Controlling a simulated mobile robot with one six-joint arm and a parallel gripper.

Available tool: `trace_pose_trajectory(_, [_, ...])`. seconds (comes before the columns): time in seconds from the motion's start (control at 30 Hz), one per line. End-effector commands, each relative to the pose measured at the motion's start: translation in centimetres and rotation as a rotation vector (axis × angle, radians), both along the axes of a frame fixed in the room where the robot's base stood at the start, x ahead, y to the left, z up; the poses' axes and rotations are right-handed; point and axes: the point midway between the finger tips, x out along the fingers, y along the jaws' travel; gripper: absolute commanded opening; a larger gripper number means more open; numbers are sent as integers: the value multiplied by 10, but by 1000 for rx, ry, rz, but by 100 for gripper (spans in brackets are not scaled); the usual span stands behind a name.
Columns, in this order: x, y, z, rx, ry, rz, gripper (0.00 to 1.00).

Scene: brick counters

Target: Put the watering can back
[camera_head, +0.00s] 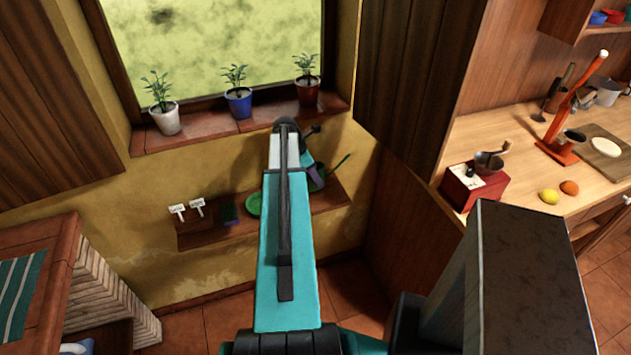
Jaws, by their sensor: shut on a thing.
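My teal and white arm runs up the middle of the view. My gripper (316,174) is at its far end, beyond the arm, and only part of it shows. It is shut on what looks like the green watering can (335,167), whose thin spout sticks out up and to the right. The can's body is mostly hidden behind my arm and gripper. It is just above or at the right part of a low wooden wall shelf (218,236); I cannot tell whether it touches the shelf.
A green round thing (254,206), a dark box (230,214) and white plant labels (187,208) are on the shelf. Potted plants (239,103) stand on the windowsill above. A wooden cabinet (410,70) is close on the right. A counter with a red grinder (474,186) lies farther right.

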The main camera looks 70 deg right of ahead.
Motion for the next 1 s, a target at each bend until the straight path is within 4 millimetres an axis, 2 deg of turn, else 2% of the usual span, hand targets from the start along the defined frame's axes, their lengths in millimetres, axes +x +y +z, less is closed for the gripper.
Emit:
trace_pose_trajectory(0.37, [0, 0, -2, -1, 1, 0, 4])
trace_pose_trajectory(0.73, [-1, 0, -29, 0, 1, 0, 4])
trace_pose_trajectory(1.0, [-1, 0, -34, -2, 0, -1, 4])
